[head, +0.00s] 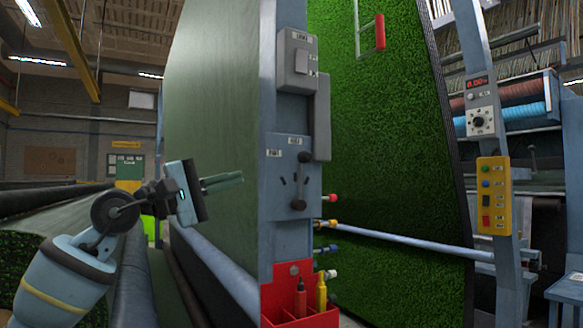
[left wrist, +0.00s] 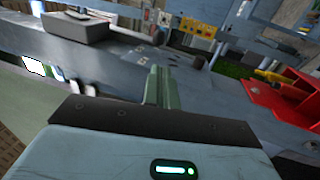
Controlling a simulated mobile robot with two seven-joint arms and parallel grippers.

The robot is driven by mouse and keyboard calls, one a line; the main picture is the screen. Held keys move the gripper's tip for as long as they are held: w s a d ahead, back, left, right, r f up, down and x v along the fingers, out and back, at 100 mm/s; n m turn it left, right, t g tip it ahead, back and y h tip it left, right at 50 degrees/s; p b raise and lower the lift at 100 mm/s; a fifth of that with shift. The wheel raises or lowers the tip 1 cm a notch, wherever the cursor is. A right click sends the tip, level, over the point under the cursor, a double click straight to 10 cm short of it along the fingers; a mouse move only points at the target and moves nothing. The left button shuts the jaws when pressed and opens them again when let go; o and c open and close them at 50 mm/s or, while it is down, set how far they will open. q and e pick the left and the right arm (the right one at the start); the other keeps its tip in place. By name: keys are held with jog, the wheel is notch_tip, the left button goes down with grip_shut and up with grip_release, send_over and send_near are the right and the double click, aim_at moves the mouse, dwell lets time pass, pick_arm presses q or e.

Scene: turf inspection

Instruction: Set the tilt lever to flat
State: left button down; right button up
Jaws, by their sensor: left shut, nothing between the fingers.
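A blue-grey lever plate (head: 287,228) is fixed to the post, with small white labels at its top and left that are too small to read. A dark round knob (head: 298,204) sits low on the plate and another dark knob (head: 305,157) sits at its upper right. I cannot tell which belongs to the tilt lever. My left gripper (head: 228,181) is shut and empty, left of the plate and apart from both knobs, its fingers pointing right. Its closed green-grey fingers also show in the left wrist view (left wrist: 157,86). My right gripper is not in view.
A grey switch box (head: 296,58) is above the plate. A red bin (head: 300,318) with bottles hangs below it. A green turf sheet (head: 385,140) stands behind the post. A yellow button panel (head: 494,195) is on another post at right. The space between gripper and plate looks clear.

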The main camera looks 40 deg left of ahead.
aim_at(300, 160)
pick_arm(q)
jog(key=p+x, duration=0.4)
jog(key=x, duration=0.9)
jog(key=shift+d+p, duration=0.1)
jog(key=shift+p, duration=0.3)
jog(key=shift+w+d+r, duration=0.1)
jog(key=shift+w+d, duration=0.05)
jog(key=shift+w, duration=0.3)
